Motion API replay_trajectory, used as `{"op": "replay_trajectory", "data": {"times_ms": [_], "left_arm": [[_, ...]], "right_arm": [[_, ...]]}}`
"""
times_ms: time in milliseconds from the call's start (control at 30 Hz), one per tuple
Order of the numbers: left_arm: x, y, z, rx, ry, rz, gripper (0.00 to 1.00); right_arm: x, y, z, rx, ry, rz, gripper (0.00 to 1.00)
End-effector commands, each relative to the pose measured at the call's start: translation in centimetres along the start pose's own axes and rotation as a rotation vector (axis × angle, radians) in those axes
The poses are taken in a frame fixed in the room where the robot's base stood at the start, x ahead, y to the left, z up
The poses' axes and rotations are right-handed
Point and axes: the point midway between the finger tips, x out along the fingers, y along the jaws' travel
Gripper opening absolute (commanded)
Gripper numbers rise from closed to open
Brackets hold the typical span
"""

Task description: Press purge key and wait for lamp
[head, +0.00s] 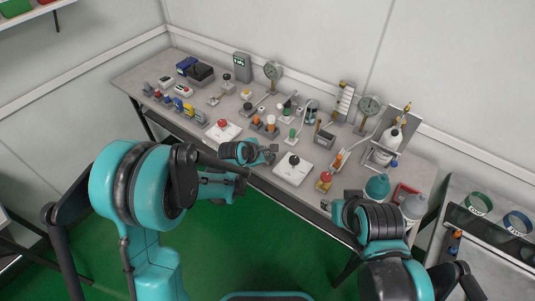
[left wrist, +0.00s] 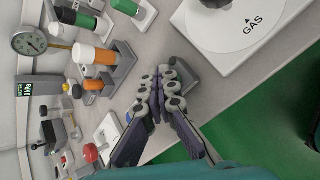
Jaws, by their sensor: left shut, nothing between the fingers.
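My left gripper (head: 272,153) is low over the front part of the bench, left of a white plate with a dark knob (head: 293,162). In the left wrist view its fingers (left wrist: 160,92) are shut with nothing between them. The fingertips overlap a small grey block (left wrist: 186,70); whether they touch it I cannot tell. No purge key or lamp can be told apart; the fingers hide part of the block. The white plate, marked GAS (left wrist: 245,35), lies beside the block. My right gripper (head: 328,204) is near the bench's front edge, its fingers too small to read.
Orange-topped and green-topped fittings (left wrist: 95,55) stand close by the left gripper. A red-knobbed white plate (head: 222,131) is to its left. Gauges (head: 272,70), a grey display box (head: 242,66) and bottles (head: 377,187) crowd the bench. The green floor in front is clear.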

Motion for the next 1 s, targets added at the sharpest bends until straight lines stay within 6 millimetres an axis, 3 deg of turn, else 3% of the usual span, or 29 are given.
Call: {"op": "replay_trajectory", "data": {"times_ms": [300, 733, 1000], "left_arm": [[-1.2, 0.8, 0.8, 0.0, 0.0, 0.0, 0.0], [-1.4, 1.0, 1.0, 0.0, 0.0, 0.0, 0.0], [-3.1, 2.2, 2.2, 0.0, 0.0, 0.0, 0.0]], "right_arm": [[-0.9, 0.0, -0.7, 0.0, 0.0, 0.0, 0.4], [-1.1, 0.0, -0.8, 0.0, 0.0, 0.0, 0.4], [-2.6, 0.0, -1.9, 0.0, 0.0, 0.0, 0.4]]}}
